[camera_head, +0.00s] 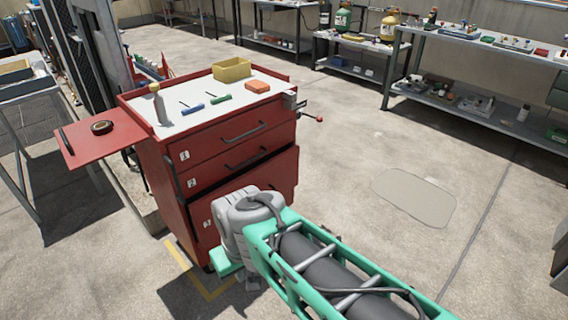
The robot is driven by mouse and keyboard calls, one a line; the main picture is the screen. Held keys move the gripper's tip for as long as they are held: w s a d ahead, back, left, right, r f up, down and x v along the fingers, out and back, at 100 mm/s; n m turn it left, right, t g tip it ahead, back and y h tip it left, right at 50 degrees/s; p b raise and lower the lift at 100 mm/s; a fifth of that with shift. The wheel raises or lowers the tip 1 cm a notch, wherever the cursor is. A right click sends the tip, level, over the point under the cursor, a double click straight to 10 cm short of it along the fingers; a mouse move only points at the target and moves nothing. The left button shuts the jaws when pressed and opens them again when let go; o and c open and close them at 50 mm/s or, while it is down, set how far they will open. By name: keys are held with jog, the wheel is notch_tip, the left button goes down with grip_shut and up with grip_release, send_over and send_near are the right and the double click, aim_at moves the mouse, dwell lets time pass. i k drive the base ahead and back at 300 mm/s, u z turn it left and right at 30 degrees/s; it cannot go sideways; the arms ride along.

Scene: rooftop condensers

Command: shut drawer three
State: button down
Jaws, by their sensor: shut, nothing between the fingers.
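A red tool cabinet (163,187) stands at left centre, with drawers numbered from the top down. Drawer one (215,147) and drawer two (222,172) look flush. Drawer three (284,178) is the tall lowest one; its label (207,223) shows beside my arm. A dark gap along its top edge suggests it stands slightly out, but how far I cannot tell. My teal and grey arm reaches from the lower right to the front of drawer three and covers much of it. My gripper's fingers are hidden behind my wrist, so contact with the drawer cannot be seen.
A yellow bin (231,69), a bottle (158,104) and small tools lie on the cabinet top. A red side shelf (97,136) juts left with a tape roll (102,127). Open concrete floor (350,150) lies right of the cabinet.

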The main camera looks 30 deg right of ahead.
aim_at(279, 173)
jog(key=z, duration=0.05)
jog(key=i, duration=0.95)
jog(key=u, duration=0.35)
